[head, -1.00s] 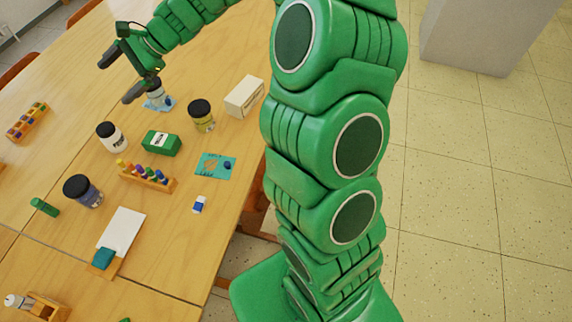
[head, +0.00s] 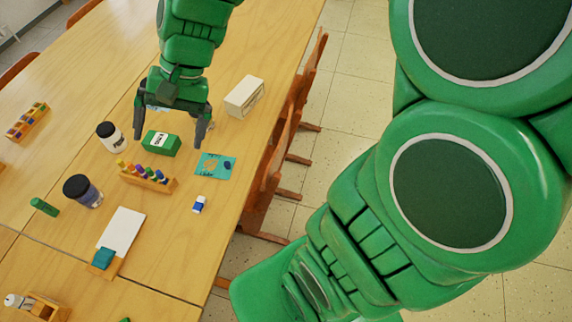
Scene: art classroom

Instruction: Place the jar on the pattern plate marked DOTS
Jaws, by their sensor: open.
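Two dark-lidded jars stand on the table: a white jar (head: 112,138) with dark lettering and a purple-blue jar (head: 85,193) nearer the front. My gripper (head: 169,136) is open, fingers pointing toward the front of the table. In the picture its fingers are on either side of a green box (head: 162,144); I cannot tell any contact. It hides the yellow jar and most of a light-blue card.
A white box (head: 244,97) stands near the right table edge. A wooden rack (head: 148,181) with several coloured pieces, an eraser (head: 199,204) and a white pad (head: 122,228) lie in front. Chairs (head: 272,180) line the right edge.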

